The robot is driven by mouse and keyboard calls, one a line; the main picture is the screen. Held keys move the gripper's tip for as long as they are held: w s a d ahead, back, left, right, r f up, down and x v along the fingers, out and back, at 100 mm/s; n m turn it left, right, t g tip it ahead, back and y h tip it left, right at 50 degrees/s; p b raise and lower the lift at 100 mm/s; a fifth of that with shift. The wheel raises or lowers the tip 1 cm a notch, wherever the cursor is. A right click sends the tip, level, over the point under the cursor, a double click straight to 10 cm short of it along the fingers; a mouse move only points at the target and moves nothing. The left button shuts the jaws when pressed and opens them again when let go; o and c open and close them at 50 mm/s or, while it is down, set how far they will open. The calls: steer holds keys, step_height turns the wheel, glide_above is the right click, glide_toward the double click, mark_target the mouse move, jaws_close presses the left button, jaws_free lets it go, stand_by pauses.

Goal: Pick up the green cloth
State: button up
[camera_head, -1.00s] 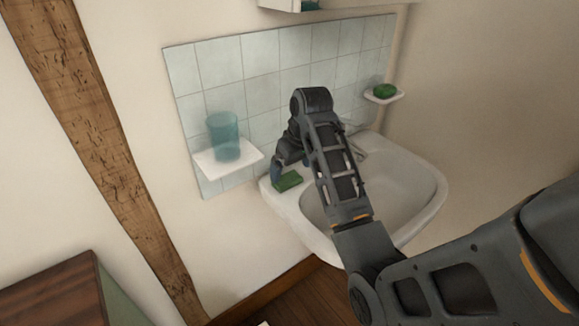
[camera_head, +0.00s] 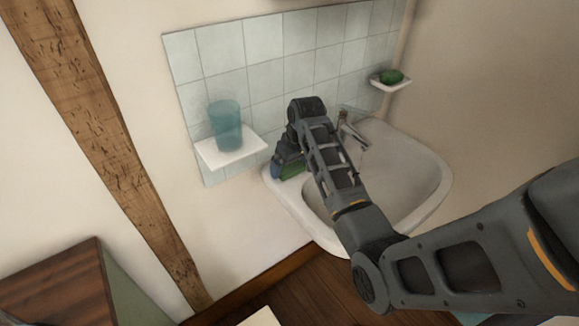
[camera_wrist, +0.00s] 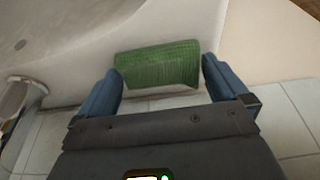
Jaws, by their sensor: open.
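The green cloth (camera_wrist: 158,64) lies folded on the flat rim of the white sink (camera_head: 300,213), at its left end near the tiled wall. In the wrist view it sits just beyond and between the two blue fingertips of my gripper (camera_wrist: 160,88), which are spread apart. In the head view my gripper (camera_head: 283,168) points down at the cloth (camera_head: 291,171) and hides part of it. My gripper is open and holds nothing. I cannot tell whether a finger touches the cloth.
A blue-green cup (camera_head: 226,127) stands on a small white shelf (camera_head: 236,153) just left of my gripper. A metal tap (camera_head: 350,130) is to the right. A green soap (camera_head: 391,76) sits in a dish on the far wall. The tiled wall (camera_head: 265,75) is close behind.

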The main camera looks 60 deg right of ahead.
mark_target(294, 164)
steer(key=shift+c, duration=0.2)
steer(key=c, duration=0.7)
steer(key=shift+r, duration=0.55)
steer(key=r, duration=0.2)
steer(key=r+b, duration=0.1)
steer(key=shift+s+d+r, duration=0.2)
steer(key=shift+s+d, duration=0.1)
steer(key=shift+s, duration=0.05)
steer(key=s+d+r+b, duration=0.1)
steer(key=s+d+r, duration=0.4)
steer(key=s, duration=0.4)
steer(key=shift+v, duration=0.8)
steer(key=shift+d, duration=0.1)
